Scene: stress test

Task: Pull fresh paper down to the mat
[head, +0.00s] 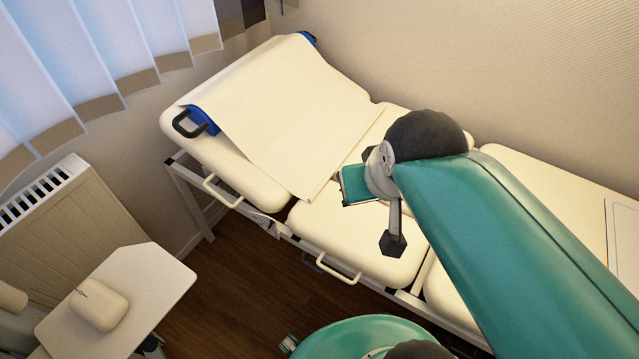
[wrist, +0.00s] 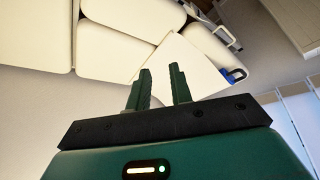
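A sheet of white paper (head: 290,110) lies over the raised head end of a cream couch and runs down to the edge of its middle section. Its roll end shows a blue holder (head: 205,118) with a black handle. In the wrist view the paper (wrist: 185,62) is behind my fingers, with the blue holder (wrist: 227,74) to the right. My gripper (wrist: 161,68) is open, its two green fingers apart with nothing seen held between them. A pale sheet with thin coloured lines (head: 623,240), possibly the mat, lies at the right edge.
The couch (head: 335,235) has several padded sections and side handles. A small table (head: 140,290) with a cream object (head: 98,308) stands lower left, by a radiator (head: 60,215). Curtains hang upper left. Brown floor (head: 225,290) is clear beside the couch.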

